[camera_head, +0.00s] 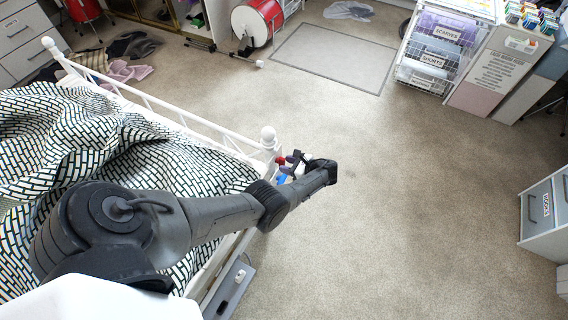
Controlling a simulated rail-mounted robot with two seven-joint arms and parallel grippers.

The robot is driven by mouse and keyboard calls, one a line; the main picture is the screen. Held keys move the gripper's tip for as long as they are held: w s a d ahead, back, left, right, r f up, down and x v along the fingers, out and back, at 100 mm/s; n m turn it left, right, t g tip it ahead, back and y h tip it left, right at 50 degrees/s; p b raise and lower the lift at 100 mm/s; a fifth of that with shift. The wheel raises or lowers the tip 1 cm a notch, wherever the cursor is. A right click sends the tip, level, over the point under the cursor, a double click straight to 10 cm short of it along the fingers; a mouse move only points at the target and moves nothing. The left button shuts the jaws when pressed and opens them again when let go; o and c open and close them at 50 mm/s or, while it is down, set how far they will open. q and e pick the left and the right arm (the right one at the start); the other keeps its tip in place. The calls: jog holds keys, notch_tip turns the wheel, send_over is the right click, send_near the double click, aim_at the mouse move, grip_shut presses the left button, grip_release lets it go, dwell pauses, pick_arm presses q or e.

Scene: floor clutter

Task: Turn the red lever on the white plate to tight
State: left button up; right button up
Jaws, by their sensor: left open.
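The red lever (281,160) shows as a small red spot beside the bed's corner post. Small white and blue patches show just below it, partly behind my arm; I cannot make out the white plate's outline or the lever's angle. My left arm reaches in from the left over the bed, and its wrist bends back toward the lever. My left gripper (291,158) is open, with its dark fingers close to the right of the red lever. I cannot tell whether they touch it. My right gripper is not in view.
The white bed frame (187,120) with patterned bedding stands at left. A grey unit (232,290) stands by its lower side. Carpet (400,200) is clear to the right. A drum (257,22), wire baskets (436,50) and a drawer cabinet (545,215) stand farther off.

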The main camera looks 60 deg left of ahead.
pick_arm(q)
jog(key=v, duration=1.2)
jog(key=shift+s, duration=0.1)
